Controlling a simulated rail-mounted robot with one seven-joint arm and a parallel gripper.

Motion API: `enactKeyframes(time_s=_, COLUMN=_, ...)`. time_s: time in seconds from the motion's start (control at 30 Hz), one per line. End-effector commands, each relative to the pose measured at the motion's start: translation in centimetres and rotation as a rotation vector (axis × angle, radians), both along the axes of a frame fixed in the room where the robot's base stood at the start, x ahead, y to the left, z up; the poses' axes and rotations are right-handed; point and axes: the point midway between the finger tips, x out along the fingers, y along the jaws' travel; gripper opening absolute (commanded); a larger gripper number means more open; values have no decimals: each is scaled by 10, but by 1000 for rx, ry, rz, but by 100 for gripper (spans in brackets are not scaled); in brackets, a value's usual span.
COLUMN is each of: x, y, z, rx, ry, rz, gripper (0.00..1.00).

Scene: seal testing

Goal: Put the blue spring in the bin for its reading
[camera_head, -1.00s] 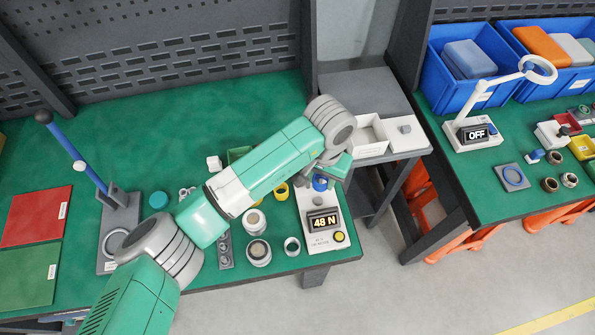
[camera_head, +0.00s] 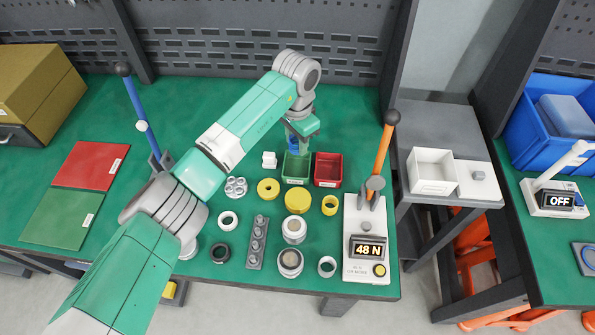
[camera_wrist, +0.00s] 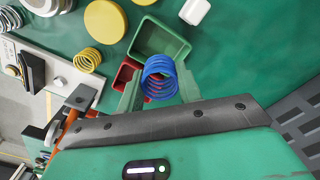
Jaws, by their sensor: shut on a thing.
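My gripper (camera_head: 299,132) is shut on the blue spring (camera_head: 292,142). The spring is held above the back part of the green bin (camera_head: 297,172) and the red bin (camera_head: 329,171) stands directly to its right. In the wrist view the blue coils (camera_wrist: 159,78) sit between my fingertips (camera_wrist: 160,90), with the green bin (camera_wrist: 158,38) just beyond and the red bin (camera_wrist: 121,76) beside it, partly hidden. The tester (camera_head: 356,215) has an orange lever, and its display (camera_head: 369,249) reads 48 N.
A yellow disc (camera_head: 297,201), yellow rings, grey and white rings and a grey peg strip (camera_head: 258,242) lie in front of the bins. A white block (camera_head: 269,160) stands left of the green bin.

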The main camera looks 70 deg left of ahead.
Motion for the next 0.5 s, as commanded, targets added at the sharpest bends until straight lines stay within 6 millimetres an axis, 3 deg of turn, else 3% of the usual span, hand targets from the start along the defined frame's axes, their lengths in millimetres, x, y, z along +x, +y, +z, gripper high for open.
enactKeyframes(time_s=0.1, x=-1, y=-1, z=-33, rx=-3, ry=4, rz=2, gripper=10)
enactKeyframes(time_s=0.2, x=-1, y=-1, z=-50, rx=-1, ry=4, rz=2, gripper=10)
enactKeyframes(time_s=0.5, x=0, y=-1, z=-68, rx=-2, ry=2, rz=1, gripper=10)
